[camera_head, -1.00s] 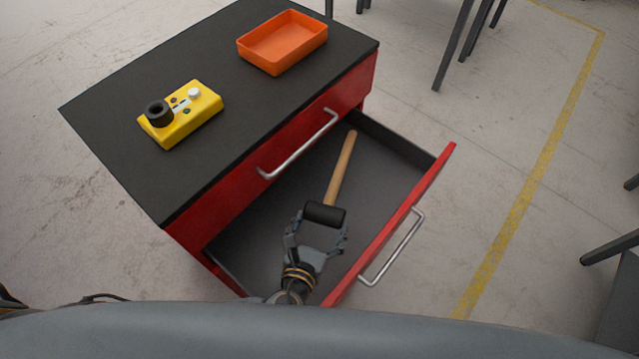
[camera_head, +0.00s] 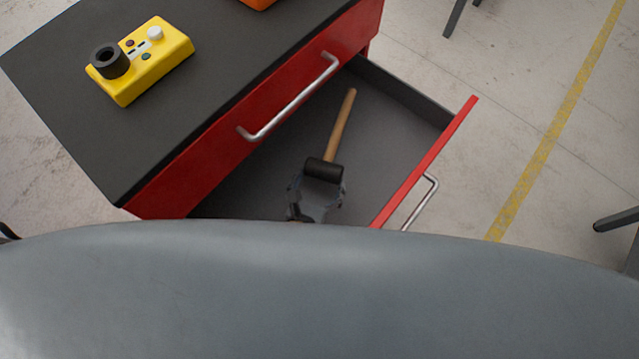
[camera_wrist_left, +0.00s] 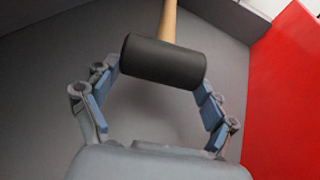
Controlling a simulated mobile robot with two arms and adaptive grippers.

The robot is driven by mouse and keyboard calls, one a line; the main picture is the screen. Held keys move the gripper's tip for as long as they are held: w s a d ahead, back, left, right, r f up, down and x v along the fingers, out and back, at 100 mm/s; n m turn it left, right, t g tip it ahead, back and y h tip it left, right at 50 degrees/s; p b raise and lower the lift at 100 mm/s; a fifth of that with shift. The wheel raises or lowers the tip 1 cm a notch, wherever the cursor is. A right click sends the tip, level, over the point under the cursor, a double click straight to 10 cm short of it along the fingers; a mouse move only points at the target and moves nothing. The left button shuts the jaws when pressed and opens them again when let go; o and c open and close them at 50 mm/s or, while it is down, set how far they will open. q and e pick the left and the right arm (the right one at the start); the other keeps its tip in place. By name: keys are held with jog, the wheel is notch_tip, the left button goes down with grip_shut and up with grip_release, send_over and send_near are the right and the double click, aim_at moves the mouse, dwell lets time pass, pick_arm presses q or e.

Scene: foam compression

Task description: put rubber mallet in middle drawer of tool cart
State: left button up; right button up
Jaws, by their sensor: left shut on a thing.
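The rubber mallet has a black head (camera_head: 323,170) and a light wooden handle (camera_head: 341,124) that points away towards the back of the open drawer. My left gripper (camera_head: 318,186) is shut on the two ends of the mallet's head, and the left wrist view shows the head (camera_wrist_left: 162,61) between its fingertips. The mallet is over the open drawer (camera_head: 395,135) of the red tool cart (camera_head: 190,160), inside its outline. I cannot tell whether it touches the drawer's dark floor. My right gripper is not in view.
A yellow box (camera_head: 150,65) with a black ring and buttons stands on the cart's black top. An orange tray (camera_head: 258,3) is cut off at the upper edge. A closed drawer with a silver handle (camera_head: 290,105) lies above the open one. My grey body hides the lower picture.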

aim_at(320, 191)
pick_arm(q)
jog(key=shift+w+f+b, duration=0.1)
jog(key=shift+f+b, duration=0.35)
jog(key=shift+f, duration=1.45)
jog(key=o, duration=1.4)
jog(key=shift+f, duration=0.1)
jog(key=v, duration=0.7)
jog(key=shift+s, duration=0.35)
